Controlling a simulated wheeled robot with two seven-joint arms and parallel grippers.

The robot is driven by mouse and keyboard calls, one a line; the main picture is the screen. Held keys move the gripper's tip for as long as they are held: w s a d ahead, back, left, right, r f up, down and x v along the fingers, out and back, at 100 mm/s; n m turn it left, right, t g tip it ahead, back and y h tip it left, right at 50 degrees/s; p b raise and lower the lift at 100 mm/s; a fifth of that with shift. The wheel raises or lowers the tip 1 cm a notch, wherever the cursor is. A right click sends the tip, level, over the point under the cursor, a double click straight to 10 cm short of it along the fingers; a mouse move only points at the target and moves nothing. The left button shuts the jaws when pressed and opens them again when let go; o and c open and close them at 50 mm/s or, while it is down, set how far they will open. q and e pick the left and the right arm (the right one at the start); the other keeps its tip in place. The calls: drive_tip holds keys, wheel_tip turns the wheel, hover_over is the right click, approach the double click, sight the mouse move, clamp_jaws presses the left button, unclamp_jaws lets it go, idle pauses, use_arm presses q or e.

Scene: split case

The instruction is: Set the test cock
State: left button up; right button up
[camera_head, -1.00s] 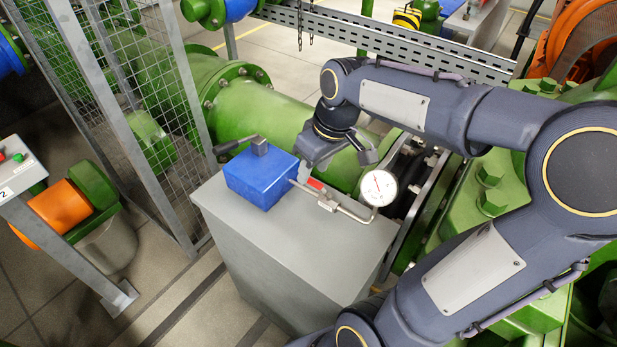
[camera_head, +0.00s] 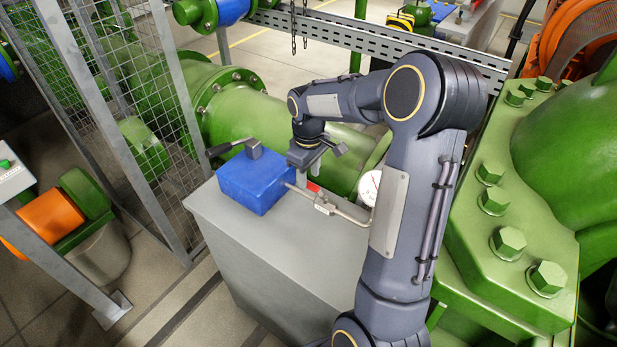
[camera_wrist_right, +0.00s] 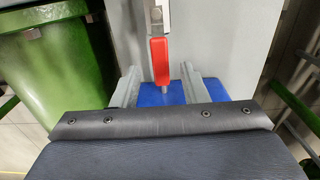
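The test cock (camera_head: 324,204) is a small metal valve on a thin pipe beside a blue block (camera_head: 252,184). Its red lever (camera_head: 312,187) is partly hidden by my gripper in the head view. In the right wrist view, the red lever (camera_wrist_right: 159,60) lies between the two grey fingers, with a gap on each side. My right gripper (camera_head: 320,168) is open, close above the cock. The pipe leads to a round white gauge (camera_head: 368,186), partly covered by my right arm. My left gripper is not in view.
The block stands on a grey cabinet (camera_head: 285,262). A green pipe (camera_head: 250,115) runs behind, a mesh guard (camera_head: 135,100) stands left, and green bolted machinery (camera_head: 500,235) stands right. The cabinet's front top is clear.

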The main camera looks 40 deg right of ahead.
drive_tip(key=shift+f, duration=0.8)
clamp_jaws()
